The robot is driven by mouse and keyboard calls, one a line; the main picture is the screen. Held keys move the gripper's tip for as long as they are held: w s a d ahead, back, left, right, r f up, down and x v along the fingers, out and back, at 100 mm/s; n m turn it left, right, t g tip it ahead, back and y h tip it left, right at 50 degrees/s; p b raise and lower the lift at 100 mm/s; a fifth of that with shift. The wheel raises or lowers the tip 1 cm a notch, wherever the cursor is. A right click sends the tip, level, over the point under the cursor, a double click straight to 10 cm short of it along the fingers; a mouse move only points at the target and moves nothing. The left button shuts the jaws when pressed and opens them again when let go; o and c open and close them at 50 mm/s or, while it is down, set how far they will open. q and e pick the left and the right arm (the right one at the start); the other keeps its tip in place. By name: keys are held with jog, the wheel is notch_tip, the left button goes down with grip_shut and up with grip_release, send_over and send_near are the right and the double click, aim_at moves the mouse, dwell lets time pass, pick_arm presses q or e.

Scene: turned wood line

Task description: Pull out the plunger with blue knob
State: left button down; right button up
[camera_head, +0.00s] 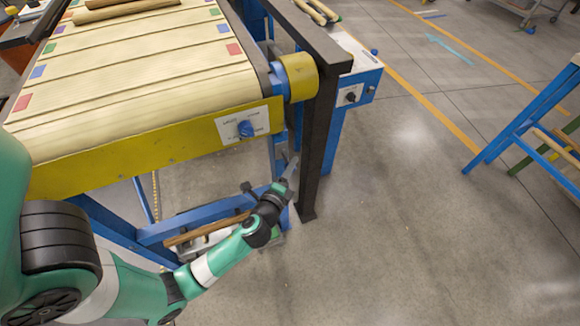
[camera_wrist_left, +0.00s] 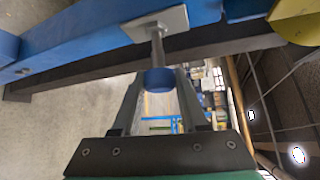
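The plunger's blue knob (camera_wrist_left: 159,82) sits at the end of a short metal shaft in the left wrist view. The shaft comes out of a grey plate (camera_wrist_left: 157,23) on a blue beam. My left gripper (camera_wrist_left: 160,76) is open, with one finger on each side of the knob. I cannot tell whether either finger touches it. In the head view my left gripper (camera_head: 271,178) is low beside the conveyor's blue frame, and I cannot make out this plunger there. My right gripper is not in view.
The conveyor (camera_head: 140,62) fills the upper left. Another blue knob (camera_head: 245,128) is on a labelled plate on its yellow side rail. A dark post (camera_head: 316,140) stands close to the right of my gripper. The floor (camera_head: 420,230) at right is clear up to a blue stand (camera_head: 520,115).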

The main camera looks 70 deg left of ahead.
pick_arm(q)
jog(key=shift+c, duration=2.2)
grip_release()
jog(key=shift+d, duration=0.15)
jog(key=p+v, duration=0.3)
jog(key=v, duration=0.8)
jog(key=shift+s+r, duration=0.2)
jog(key=shift+d, duration=0.15)
